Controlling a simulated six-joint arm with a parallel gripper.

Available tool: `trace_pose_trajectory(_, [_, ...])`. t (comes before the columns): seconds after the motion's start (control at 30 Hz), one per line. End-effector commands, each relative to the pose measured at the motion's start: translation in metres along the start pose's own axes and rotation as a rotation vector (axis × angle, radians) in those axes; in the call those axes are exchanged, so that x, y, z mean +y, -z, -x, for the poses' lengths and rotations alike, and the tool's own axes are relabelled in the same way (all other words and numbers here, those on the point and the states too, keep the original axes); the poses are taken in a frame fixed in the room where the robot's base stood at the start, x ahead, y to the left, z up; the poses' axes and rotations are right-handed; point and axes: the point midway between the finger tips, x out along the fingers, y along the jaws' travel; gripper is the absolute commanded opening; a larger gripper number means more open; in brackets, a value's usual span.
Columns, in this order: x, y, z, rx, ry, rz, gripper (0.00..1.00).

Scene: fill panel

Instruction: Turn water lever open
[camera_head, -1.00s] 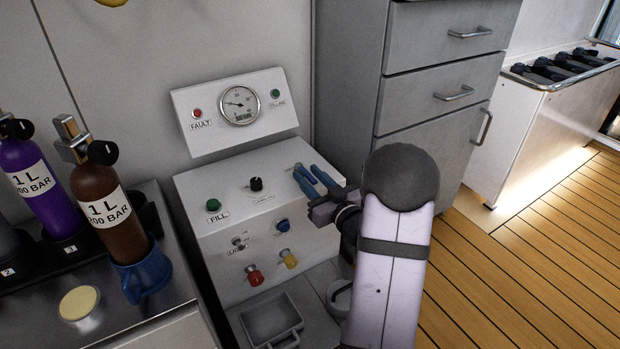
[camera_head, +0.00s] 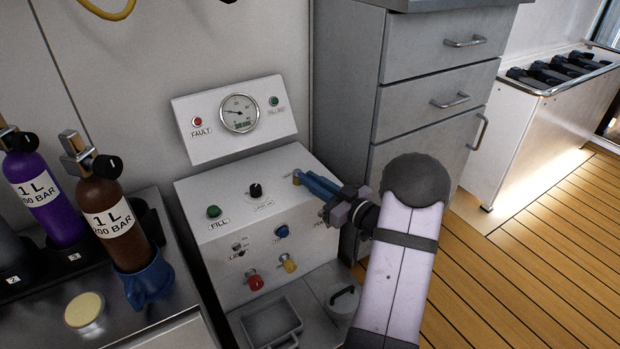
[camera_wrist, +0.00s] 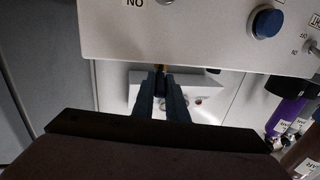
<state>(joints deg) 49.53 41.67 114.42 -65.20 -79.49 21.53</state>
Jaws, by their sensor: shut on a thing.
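The white fill panel (camera_head: 255,235) stands in the middle of the head view, with buttons, knobs and a gauge (camera_head: 240,113) on its raised back part. My gripper (camera_head: 303,178) reaches in from the right over the right end of the panel's sloped top. Its blue fingers are close together on a small brass-coloured piece (camera_head: 296,179), which I take to be the water lever. In the wrist view my gripper (camera_wrist: 161,76) has its fingers around a small dark and brass piece (camera_wrist: 159,67). The fingers hide most of the lever, so its angle cannot be told.
A green FILL button (camera_head: 214,212), a black knob (camera_head: 256,190), a red knob (camera_head: 255,281) and a yellow knob (camera_head: 289,263) are on the panel. Gas bottles (camera_head: 106,212) stand on the left. A grey drawer cabinet (camera_head: 420,85) rises close behind my arm.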

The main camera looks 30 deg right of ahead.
Motion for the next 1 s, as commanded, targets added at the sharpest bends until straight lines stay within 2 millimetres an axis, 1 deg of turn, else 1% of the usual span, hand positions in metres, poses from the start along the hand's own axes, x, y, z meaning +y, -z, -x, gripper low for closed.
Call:
trace_pose_trajectory(0.03, [0.004, 0.002, 0.001, -0.002, 0.029, -0.001, 0.00])
trace_pose_trajectory(0.2, [0.009, 0.001, 0.000, -0.003, 0.131, -0.001, 0.00])
trace_pose_trajectory(0.5, [0.015, -0.001, -0.001, -0.002, 0.253, -0.002, 0.00])
trace_pose_trajectory(0.7, [0.016, -0.001, -0.002, -0.003, 0.286, -0.002, 0.00])
trace_pose_trajectory(1.0, [0.016, -0.001, -0.002, -0.002, 0.291, -0.003, 0.00])
